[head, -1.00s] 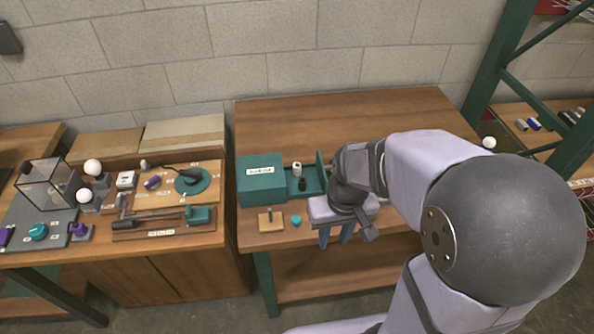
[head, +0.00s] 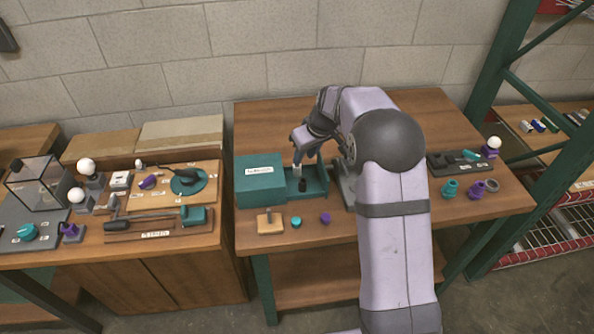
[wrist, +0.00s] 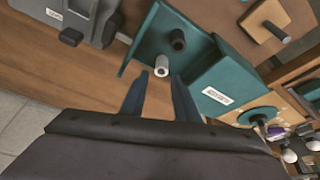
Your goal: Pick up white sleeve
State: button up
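The white sleeve (wrist: 162,66) stands upright in the open teal drawer (wrist: 150,48), beside a black sleeve (wrist: 177,40). In the head view the black sleeve (head: 302,185) shows in the drawer, and my gripper (head: 297,162) is over the white sleeve. The fingers point down. In the wrist view my gripper (wrist: 160,77) is open, with its two fingertips apart and the white sleeve just beyond the gap between them. Nothing is held. I cannot tell the exact height of the tips over the sleeve.
The teal cabinet (head: 261,180) stands left of the drawer. In front are a wooden block with a peg (head: 270,222), a teal cap (head: 296,222) and a purple cap (head: 326,218). A dark tray (head: 455,160) and teal and purple parts lie at the right.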

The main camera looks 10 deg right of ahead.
jog(key=p, duration=0.3)
send_over(298, 176)
jog(key=shift+d+f, duration=0.2)
jog(key=shift+f, duration=2.3)
jog(key=shift+x, duration=0.85)
jog(key=shift+c, duration=0.3)
grip_shut()
